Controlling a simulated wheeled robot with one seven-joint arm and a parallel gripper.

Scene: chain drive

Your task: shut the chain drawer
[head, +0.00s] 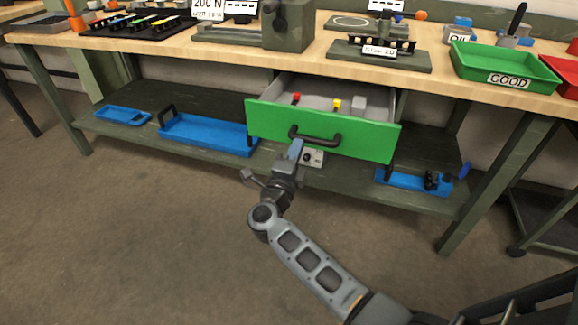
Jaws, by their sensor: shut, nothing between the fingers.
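The chain drawer (364,140) has a green front and a grey inside, and it hangs open under the workbench. A red piece, a yellow piece and a grey block lie in it. Its dark bar handle (318,141) is on the green front. I cannot tell whether the fingertips touch the handle or the front.
The wooden workbench (190,48) carries a green tray (489,62) marked GOOD, tool racks and a grey block. Blue trays (207,136) lie on the lower shelf at the left, and a blue fixture (412,183) lies at the right. The floor in front is clear.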

